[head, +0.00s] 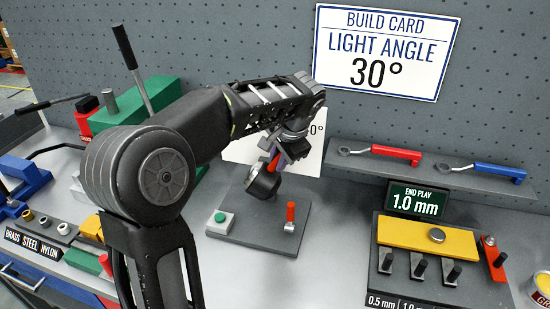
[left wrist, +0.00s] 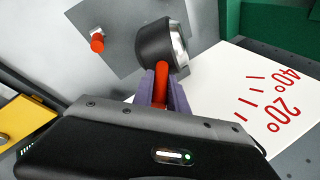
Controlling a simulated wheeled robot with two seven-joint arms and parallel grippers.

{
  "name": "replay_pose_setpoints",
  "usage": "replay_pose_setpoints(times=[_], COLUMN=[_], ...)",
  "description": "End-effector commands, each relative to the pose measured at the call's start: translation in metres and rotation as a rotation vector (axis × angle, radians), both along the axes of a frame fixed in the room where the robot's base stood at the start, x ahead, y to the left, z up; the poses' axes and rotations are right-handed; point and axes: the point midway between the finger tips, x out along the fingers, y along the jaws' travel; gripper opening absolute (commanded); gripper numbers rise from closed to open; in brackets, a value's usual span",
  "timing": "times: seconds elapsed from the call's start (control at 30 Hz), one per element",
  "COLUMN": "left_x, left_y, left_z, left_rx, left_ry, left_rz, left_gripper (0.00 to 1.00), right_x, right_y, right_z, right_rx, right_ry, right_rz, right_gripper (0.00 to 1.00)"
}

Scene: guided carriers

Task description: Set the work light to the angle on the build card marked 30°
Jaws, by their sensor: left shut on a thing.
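The build card (head: 384,50) on the pegboard reads "LIGHT ANGLE 30°". The work light (head: 262,185) has a black head and a red handle, and stands over a grey base plate (head: 250,238). My left gripper (left wrist: 160,88) is shut on the light's red handle (left wrist: 161,76), just below the black head (left wrist: 160,42). The white angle board (left wrist: 225,85) behind it shows red marks with 40° and 20°; my arm hides part of it in the head view. I cannot read the light's present angle. My right gripper is not in view.
The base plate carries a green button (head: 220,217) and a red-topped knob (head: 291,212). To the right are a shelf with red (head: 395,155) and blue (head: 498,171) handled tools, an "END PLAY 1.0 mm" display (head: 417,200) and a yellow block (head: 425,236). A green machine (head: 135,105) stands left.

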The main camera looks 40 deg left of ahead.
Motion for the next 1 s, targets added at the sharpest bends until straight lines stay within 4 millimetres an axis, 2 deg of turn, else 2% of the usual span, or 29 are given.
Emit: replay_pose_setpoints(times=[0.37, 0.4, 0.63, 1.0], left_x=[0.0009, 0.0009, 0.0005, -0.0004], left_y=[-0.0007, -0.0007, -0.0007, -0.0024], left_z=[0.0004, 0.0004, -0.0001, 0.0037], left_rx=[0.009, 0.009, 0.009, 0.007], left_ry=[0.001, 0.001, 0.002, 0.002], left_rz=[-0.002, -0.002, -0.001, -0.001], left_gripper=[0.0, 0.2, 0.39, 0.4], right_x=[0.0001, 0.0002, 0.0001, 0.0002], right_y=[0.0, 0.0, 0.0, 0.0], right_z=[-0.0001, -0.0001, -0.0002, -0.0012], right_rx=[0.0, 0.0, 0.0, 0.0], right_ry=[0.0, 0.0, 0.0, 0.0], right_rz=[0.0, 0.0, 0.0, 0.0], right_gripper=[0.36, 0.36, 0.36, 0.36])
